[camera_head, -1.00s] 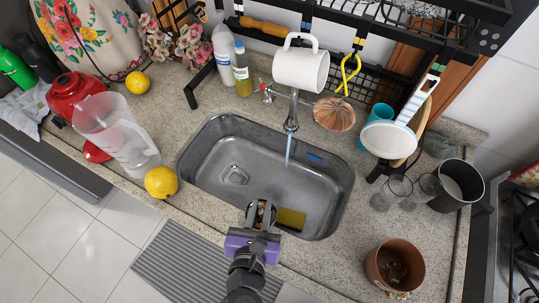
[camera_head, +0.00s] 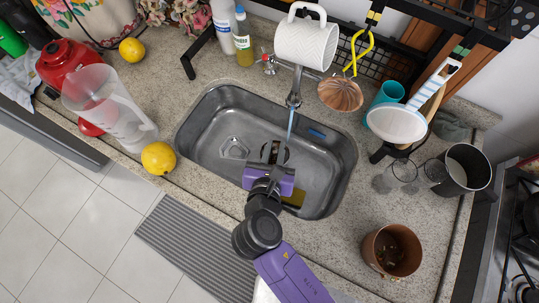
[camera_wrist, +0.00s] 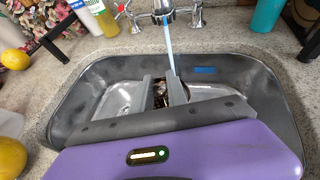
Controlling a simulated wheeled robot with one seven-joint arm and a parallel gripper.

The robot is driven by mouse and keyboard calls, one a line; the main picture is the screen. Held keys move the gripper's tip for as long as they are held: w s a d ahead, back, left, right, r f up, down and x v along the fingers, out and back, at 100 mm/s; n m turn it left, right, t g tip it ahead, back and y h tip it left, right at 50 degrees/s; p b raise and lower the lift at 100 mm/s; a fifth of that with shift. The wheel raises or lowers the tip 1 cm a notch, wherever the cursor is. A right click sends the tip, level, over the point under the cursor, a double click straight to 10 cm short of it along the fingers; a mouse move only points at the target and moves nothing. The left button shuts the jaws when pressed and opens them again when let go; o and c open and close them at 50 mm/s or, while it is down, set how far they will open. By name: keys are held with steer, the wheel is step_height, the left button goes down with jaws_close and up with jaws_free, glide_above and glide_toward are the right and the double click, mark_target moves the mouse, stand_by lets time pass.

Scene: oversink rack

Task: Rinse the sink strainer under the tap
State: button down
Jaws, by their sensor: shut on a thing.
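My gripper (camera_head: 274,155) is over the sink basin (camera_head: 205,140), its fingers pointing toward the tap. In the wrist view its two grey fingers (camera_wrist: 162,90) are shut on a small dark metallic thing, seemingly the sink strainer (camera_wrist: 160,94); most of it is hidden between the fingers. The tap (camera_head: 294,97) is running, and its thin bluish stream (camera_head: 290,124) falls close to the fingertips. In the wrist view the stream (camera_wrist: 169,45) comes down just behind the right finger. I cannot tell whether it hits the strainer. The drain (camera_head: 234,147) lies left of the gripper.
A yellow sponge (camera_head: 294,194) lies in the basin, partly under my gripper. A blue piece (camera_head: 316,132) is at the basin's far wall. A white mug (camera_head: 306,44) hangs above the tap. A lemon (camera_head: 158,157) and a clear jug (camera_head: 108,105) stand left; a brown pot (camera_head: 391,249) stands right.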

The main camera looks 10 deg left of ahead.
steer(key=w, duration=0.1)
steer(key=w+d, duration=0.1)
steer(key=shift+w+f, duration=0.15)
steer(key=shift+w, duration=0.2)
steer(key=w+d+f+b, duration=0.2)
steer(key=w+f+b, duration=0.2)
steer(key=w+f, duration=0.2)
steer(key=shift+w+d+f, duration=0.4)
steer(key=shift+w, duration=0.3)
steer(key=shift+s+d+p, duration=0.15)
steer(key=shift+d+p, duration=0.2)
steer(key=shift+p, duration=0.15)
stand_by(0.5)
steer(key=shift+a, duration=0.4)
steer(key=shift+d+p, duration=0.4)
steer(key=shift+p, duration=0.25)
steer(key=shift+a, duration=0.4)
stand_by(0.5)
